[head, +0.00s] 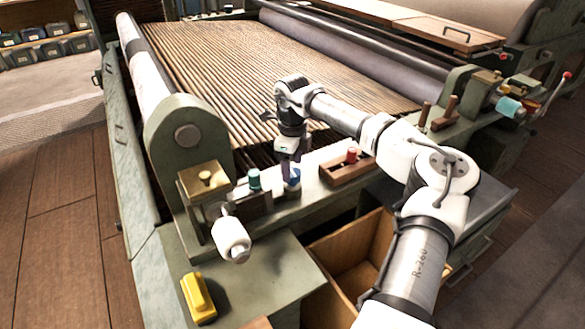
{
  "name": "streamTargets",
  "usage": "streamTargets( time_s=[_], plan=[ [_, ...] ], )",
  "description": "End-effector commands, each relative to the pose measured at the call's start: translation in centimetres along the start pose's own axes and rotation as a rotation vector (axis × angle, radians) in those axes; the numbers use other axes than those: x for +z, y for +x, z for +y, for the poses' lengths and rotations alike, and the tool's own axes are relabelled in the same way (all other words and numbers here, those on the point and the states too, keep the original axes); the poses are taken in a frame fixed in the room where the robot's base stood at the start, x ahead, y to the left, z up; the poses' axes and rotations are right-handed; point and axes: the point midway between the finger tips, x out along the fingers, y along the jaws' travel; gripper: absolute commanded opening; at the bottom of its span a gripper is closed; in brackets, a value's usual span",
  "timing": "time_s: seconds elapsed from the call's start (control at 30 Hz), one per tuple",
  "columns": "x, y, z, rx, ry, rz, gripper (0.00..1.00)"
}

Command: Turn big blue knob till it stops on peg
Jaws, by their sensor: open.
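The big blue knob (293,182) stands on the green front rail of the machine, left of the middle of the head view. My gripper (289,172) points down over it from above, with its jaws open. The fingers hide part of the knob, and I cannot tell whether they touch it. A smaller green knob (254,180) is just left of the blue one. I cannot make out the peg; the area around the knob is small and partly covered by my gripper.
A wooden block with a red knob (352,155) is to the right. A brass fitting (205,178) and a white roller handle (231,240) are at left. A yellow object (198,297) lies on the green ledge (262,285). An open wooden drawer (352,262) is below the rail.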

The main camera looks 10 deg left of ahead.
Motion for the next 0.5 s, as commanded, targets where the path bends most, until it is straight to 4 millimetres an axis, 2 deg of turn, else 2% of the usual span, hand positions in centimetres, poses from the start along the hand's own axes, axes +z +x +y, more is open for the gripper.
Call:
streamTargets(
  time_s=[0.2, 0.5],
  plan=[
    [0.0, 2.0, 0.0, 0.001, 0.000, 0.000, 0.65],
    [0.0, 2.3, 0.0, 0.000, 0.000, 0.000, 0.65]
  ],
)
